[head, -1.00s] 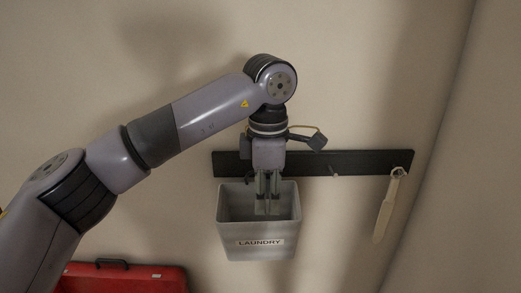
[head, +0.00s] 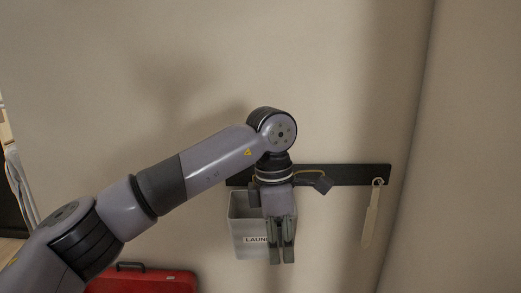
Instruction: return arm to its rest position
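My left gripper (head: 282,262) hangs fingers-down in front of the grey laundry bin in the head view. Its two fingers are side by side with a narrow gap, and I see nothing between them. The angle does not show clearly whether they are open or shut. The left arm (head: 218,160) comes in from the lower left and bends down at the wrist. The gripper covers the right part of the bin and of its label. My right gripper is not in view.
The laundry bin (head: 241,222) hangs below a black wall rail (head: 345,174). A pale shoehorn-like strip (head: 370,222) hangs from the rail's right end. A red case (head: 150,282) stands at the bottom left. The wall above is clear.

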